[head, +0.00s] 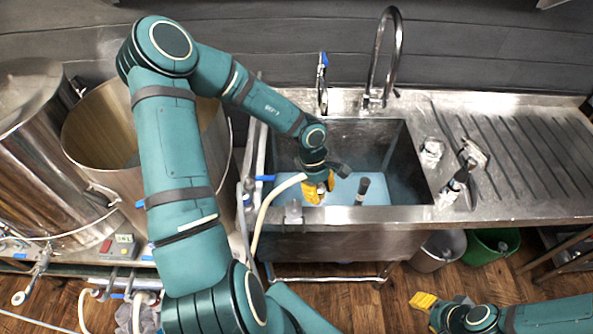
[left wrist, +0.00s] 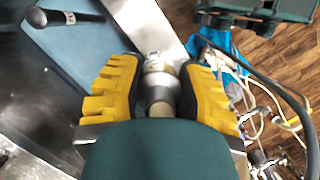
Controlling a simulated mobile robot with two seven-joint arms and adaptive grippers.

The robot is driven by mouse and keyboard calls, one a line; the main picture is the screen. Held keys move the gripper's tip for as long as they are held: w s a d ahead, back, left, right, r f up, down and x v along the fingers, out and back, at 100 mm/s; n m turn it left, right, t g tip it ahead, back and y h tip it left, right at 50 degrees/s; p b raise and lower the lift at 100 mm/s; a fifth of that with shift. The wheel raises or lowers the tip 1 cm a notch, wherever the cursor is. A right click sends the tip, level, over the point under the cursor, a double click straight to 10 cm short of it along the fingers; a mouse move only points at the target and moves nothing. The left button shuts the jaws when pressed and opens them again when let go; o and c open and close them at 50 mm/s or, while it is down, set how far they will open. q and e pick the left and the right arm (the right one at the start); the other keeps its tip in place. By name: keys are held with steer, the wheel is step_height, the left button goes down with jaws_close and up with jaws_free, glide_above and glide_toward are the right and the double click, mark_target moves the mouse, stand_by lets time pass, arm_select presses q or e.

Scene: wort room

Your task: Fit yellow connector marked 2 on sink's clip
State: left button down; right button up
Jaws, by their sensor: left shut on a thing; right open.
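My left gripper (head: 319,188) is over the front of the sink (head: 385,213), its yellow fingers shut on a hose end. In the left wrist view a pale, metallic-looking fitting (left wrist: 159,80) sits between the fingers (left wrist: 158,85). I cannot make out a yellow body or a 2 on it. A cream hose (head: 266,208) runs from the gripper over the front rim. A small grey block (head: 293,211) on that rim, left of the gripper, looks like the clip. My right gripper (head: 428,303) is open and empty above the floor, at the bottom right.
A dark-handled tool (head: 363,188) stands in the bluish sink, right of my left gripper. The tap (head: 375,98) rises behind. Large steel vessels (head: 88,130) crowd the left. Buckets (head: 492,246) stand below right.

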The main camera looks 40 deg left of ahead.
arm_select(q)
steer(key=s+a+r+n+t+y+p, duration=0.25)
steer(key=s+a+r+n+p, duration=0.2)
steer(key=n, duration=0.85)
steer(key=shift+t+h, duration=0.25)
steer(key=shift+h, duration=0.1)
steer(key=f+b, duration=0.5)
steer(key=b, duration=0.1)
steer(key=shift+s+f+b, duration=0.2)
steer(key=shift+b, duration=0.1)
steer(key=shift+f+b, duration=0.45)
steer(key=shift+f, duration=0.15)
steer(key=shift+f+b, duration=1.05)
steer(key=shift+f, duration=0.2)
steer(key=c, duration=0.6)
jaws_free()
steer(key=shift+r, duration=0.15)
